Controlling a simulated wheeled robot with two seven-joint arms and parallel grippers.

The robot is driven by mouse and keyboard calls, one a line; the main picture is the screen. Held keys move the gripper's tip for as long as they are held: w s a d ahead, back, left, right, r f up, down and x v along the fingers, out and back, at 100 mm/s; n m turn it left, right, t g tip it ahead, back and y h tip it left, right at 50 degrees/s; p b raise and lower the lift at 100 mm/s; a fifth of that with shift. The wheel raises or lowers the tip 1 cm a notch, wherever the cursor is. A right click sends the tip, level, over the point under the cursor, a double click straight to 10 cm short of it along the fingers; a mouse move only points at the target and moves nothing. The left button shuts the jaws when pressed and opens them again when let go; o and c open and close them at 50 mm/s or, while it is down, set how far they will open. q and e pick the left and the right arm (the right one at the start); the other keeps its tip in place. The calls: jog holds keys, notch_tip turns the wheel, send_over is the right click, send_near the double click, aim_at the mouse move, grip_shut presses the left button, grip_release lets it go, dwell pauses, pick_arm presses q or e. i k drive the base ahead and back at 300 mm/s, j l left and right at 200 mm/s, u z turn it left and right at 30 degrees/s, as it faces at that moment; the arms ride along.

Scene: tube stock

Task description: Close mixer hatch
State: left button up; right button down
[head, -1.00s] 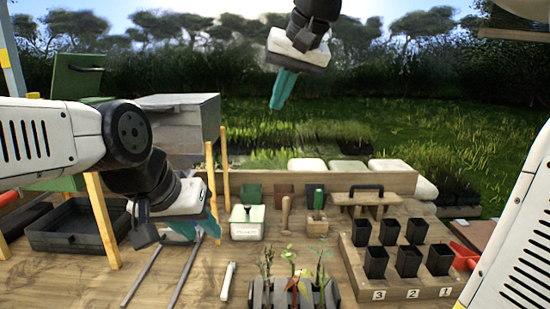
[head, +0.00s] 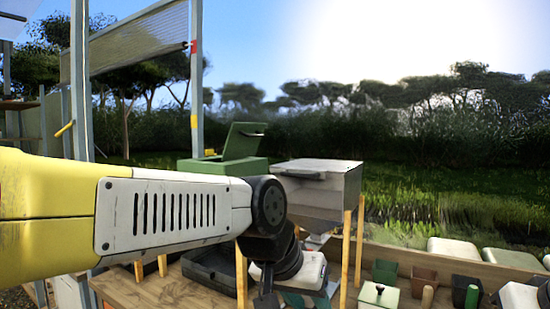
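A green box (head: 205,166) stands at the back left, and its green hatch lid (head: 243,141) is tilted up, open, with a dark handle near its upper edge. My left gripper (head: 305,298) is low in the middle, in front of and below the grey hopper and well apart from the lid. Its teal fingers are cut by the bottom edge, and their opening is unclear. A white and black hand, apparently my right gripper (head: 520,296), shows at the lower right edge; its fingers are out of view. Neither gripper touches the lid.
The grey hopper (head: 325,190) stands on wooden legs to the right of the green box. A black tray (head: 208,268) lies below. A white-green box (head: 379,296) and several small pots stand at the bottom right. A metal post (head: 196,85) rises behind the green box.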

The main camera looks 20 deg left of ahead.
aim_at(243, 139)
jog(key=u, duration=1.15)
jog(key=i+j+u, duration=0.15)
jog(key=i+j, duration=0.1)
jog(key=j, duration=0.05)
